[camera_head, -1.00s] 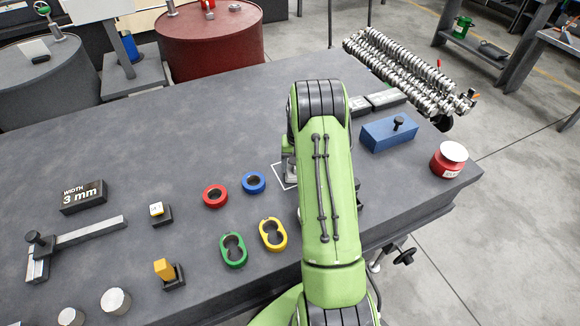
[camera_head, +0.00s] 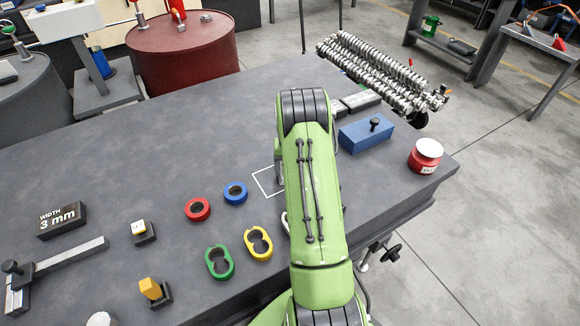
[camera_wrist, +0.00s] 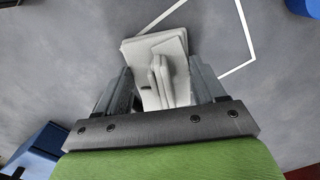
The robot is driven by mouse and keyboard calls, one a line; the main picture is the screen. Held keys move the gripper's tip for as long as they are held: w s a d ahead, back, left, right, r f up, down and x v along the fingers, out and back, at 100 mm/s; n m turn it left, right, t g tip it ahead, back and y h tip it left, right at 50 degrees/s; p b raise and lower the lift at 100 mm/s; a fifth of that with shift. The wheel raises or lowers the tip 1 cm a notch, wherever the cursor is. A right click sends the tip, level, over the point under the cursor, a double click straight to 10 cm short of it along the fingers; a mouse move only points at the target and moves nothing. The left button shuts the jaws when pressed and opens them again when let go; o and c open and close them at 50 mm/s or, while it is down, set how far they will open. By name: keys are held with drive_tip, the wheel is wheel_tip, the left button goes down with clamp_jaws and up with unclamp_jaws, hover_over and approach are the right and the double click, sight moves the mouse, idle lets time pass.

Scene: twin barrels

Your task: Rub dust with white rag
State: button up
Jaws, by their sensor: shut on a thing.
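In the wrist view my gripper (camera_wrist: 162,85) is shut on a folded white rag (camera_wrist: 160,44), which shows between and beyond the two dark fingers. The rag is close to the grey table top (camera_wrist: 70,50); I cannot tell whether it touches. A white outline (camera_wrist: 243,28) is drawn on the table around and to the right of the rag. In the head view the outline (camera_head: 262,183) shows left of my green arm, which hides the gripper and most or all of the rag. I cannot make out any dust.
Red (camera_head: 197,209), blue (camera_head: 236,193), green (camera_head: 219,262) and yellow (camera_head: 258,243) rings lie left of my arm. A blue block (camera_head: 366,136) and a red pot with a white lid (camera_head: 425,156) stand to the right. The table's back left is clear.

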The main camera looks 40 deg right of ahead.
drive_tip(key=shift+w+a, duration=0.4)
drive_tip(key=shift+a, duration=1.25)
drive_tip(key=shift+w+a, duration=0.45)
drive_tip(key=shift+a, duration=1.2)
drive_tip(key=shift+w+a, duration=0.4)
drive_tip(key=shift+a, duration=1.25)
wheel_tip(320, 180, up, 6)
drive_tip(key=p, duration=0.4)
drive_tip(key=shift+d+r, duration=0.1)
wheel_tip(320, 180, up, 3)
drive_tip(key=shift+f+p, duration=0.1)
drive_tip(key=shift+p, duration=0.95)
